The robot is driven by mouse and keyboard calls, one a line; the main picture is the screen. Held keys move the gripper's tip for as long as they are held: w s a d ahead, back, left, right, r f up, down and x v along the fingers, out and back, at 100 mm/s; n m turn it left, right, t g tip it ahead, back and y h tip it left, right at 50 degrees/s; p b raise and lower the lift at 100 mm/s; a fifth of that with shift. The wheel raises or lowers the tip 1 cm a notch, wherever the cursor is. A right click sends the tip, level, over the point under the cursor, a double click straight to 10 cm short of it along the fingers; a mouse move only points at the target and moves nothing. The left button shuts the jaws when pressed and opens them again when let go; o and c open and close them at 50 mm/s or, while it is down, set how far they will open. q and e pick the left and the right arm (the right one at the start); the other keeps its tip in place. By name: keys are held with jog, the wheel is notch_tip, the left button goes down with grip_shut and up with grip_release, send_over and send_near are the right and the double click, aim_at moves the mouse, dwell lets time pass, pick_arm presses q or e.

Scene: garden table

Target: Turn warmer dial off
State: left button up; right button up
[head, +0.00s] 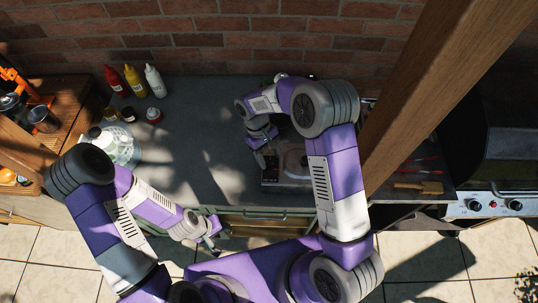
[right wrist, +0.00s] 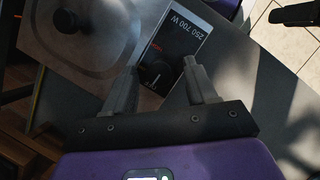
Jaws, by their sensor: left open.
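The warmer (head: 283,184) stands on the grey counter, partly hidden under my right arm. A gap shows beside the dial, so I see no firm grip. In the head view the right gripper (head: 262,145) is at the warmer's left side. My left gripper (head: 212,246) hangs in front of the counter's front edge, open and empty.
A metal lid with a black knob (right wrist: 66,21) is beside the panel. Red (head: 116,81), yellow (head: 135,82) and white (head: 155,82) bottles stand at the back left. Plates (head: 122,150) are at left. A wooden post (head: 435,75) rises at right. The middle-left counter is clear.

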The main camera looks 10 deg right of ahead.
pick_arm(q)
jog(key=shift+f, duration=0.15)
pick_arm(e)
jog(key=v, duration=0.7)
jog(key=shift+r, duration=0.3)
pick_arm(q)
jog(key=shift+s, duration=0.1)
pick_arm(e)
jog(key=shift+f, duration=0.1)
